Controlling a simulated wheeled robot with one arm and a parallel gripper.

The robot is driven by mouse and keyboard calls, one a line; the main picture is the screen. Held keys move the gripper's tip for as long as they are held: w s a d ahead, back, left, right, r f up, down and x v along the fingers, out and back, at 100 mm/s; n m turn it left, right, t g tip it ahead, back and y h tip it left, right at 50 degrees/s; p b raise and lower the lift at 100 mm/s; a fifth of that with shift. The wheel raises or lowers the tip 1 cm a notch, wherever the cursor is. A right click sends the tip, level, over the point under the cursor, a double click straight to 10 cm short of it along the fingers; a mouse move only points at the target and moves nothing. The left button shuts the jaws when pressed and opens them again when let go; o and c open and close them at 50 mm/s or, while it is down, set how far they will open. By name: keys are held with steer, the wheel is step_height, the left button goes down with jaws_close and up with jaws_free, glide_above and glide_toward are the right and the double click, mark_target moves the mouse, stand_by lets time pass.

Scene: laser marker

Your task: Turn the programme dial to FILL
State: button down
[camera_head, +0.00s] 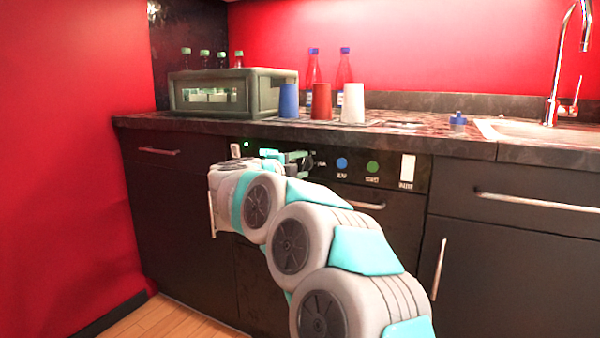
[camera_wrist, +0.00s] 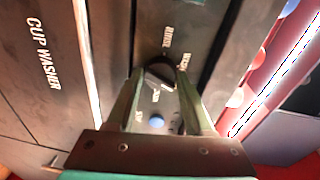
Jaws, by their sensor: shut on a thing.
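The programme dial (camera_wrist: 159,75) is a dark round knob on the black front panel of the cup washer, with small white labels around it. One label near it looks like RINSE; the others are too blurred to read surely. My gripper (camera_wrist: 158,82) is shut on the dial, with a finger on each side of it. In the head view my gripper (camera_head: 290,156) reaches the panel (camera_head: 325,178), and my arm hides the dial and part of the panel's left side.
A blue button (camera_head: 342,163), a green button (camera_head: 373,167) and a white rectangle (camera_head: 407,170) sit right of the dial. Above, the counter holds a green crate (camera_head: 262,92) and blue (camera_head: 288,101), red (camera_head: 321,102) and white (camera_head: 352,103) cups. A handle (camera_head: 360,204) sticks out below.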

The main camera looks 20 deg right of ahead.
steer(key=shift+m+b, duration=0.35)
steer(key=shift+m, duration=0.25)
steer(key=shift+r, duration=0.1)
steer(key=shift+c, duration=1.6)
jaws_free()
steer(key=shift+s+a, duration=0.1)
steer(key=v, duration=0.7)
steer(key=shift+s+a, duration=0.2)
steer(key=shift+a, duration=0.05)
